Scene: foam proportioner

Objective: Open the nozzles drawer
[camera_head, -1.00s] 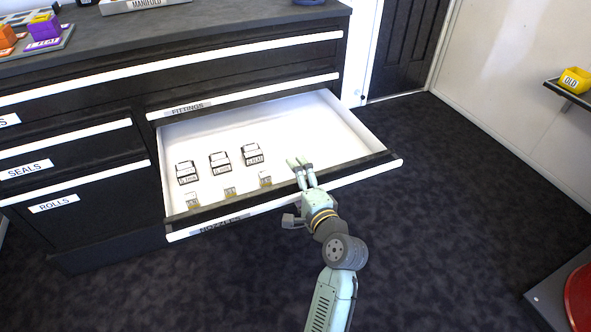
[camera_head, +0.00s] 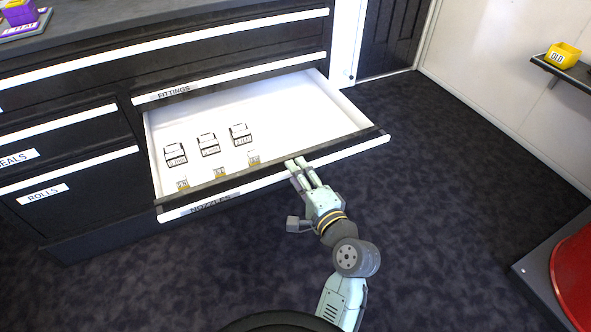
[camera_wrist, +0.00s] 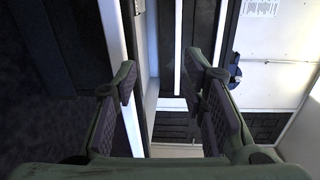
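The nozzles drawer (camera_head: 260,100) is pulled well out of the black cabinet, its white interior exposed. Its front carries a white handle strip (camera_head: 350,155) and a NOZZLES label (camera_head: 214,203). Several small dark-and-white labelled items and small yellowish pieces sit in its left part. My gripper (camera_head: 296,166) is at the drawer's front edge, right of the label, with its fingertips near the top of the front. In the wrist view my gripper's (camera_wrist: 162,78) two fingers are spread apart with nothing held between them. I cannot tell whether the fingertips touch the drawer front.
The fittings drawer (camera_head: 240,83) above is shut. The seals (camera_head: 20,157) and rolls (camera_head: 45,194) drawers at left are shut. A dark carpet (camera_head: 450,200) lies clear in front and to the right. A red round object (camera_head: 572,285) stands on a grey base at lower right.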

